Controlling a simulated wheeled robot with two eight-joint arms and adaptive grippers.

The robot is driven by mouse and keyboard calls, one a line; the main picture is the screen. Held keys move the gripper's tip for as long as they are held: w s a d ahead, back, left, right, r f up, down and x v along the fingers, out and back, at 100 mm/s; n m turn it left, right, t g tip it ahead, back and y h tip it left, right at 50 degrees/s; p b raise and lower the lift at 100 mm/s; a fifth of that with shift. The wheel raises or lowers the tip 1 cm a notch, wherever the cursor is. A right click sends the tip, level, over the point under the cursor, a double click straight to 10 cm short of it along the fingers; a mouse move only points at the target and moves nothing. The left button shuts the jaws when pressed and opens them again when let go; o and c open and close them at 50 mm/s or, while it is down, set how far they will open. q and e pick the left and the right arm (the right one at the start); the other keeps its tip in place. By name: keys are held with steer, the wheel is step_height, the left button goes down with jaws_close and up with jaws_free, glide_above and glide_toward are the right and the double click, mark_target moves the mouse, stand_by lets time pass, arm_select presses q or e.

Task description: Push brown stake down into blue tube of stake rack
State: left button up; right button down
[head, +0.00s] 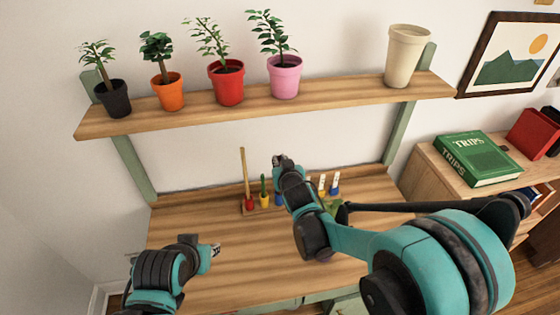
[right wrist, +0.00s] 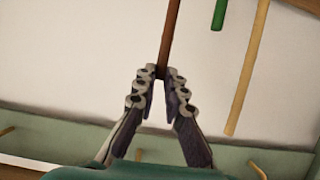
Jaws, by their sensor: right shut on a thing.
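My right gripper (head: 280,160) is raised above the desk at the stake rack (head: 256,212). In the right wrist view the gripper (right wrist: 164,82) is shut on the brown stake (right wrist: 172,35), which runs up out of the picture from between the fingertips. In the head view my gripper and arm hide the brown stake. The blue tube (head: 278,198) shows partly beside my arm; I cannot tell whether the stake's end is inside it. My left gripper (head: 214,250) is low over the desk's front left, apart from the rack; its finger gap is unclear.
A tall tan stake (head: 244,170) stands in the red tube (head: 249,204), and a short green stake (head: 263,184) in the yellow tube (head: 264,201). White-and-blue items (head: 335,184) stand right of my arm. A shelf (head: 200,113) with potted plants hangs above. The desk's left front is clear.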

steer(key=shift+f, duration=0.25)
steer(key=c, duration=1.5)
jaws_free()
steer(key=shift+r, duration=0.1)
steer(key=v, duration=1.2)
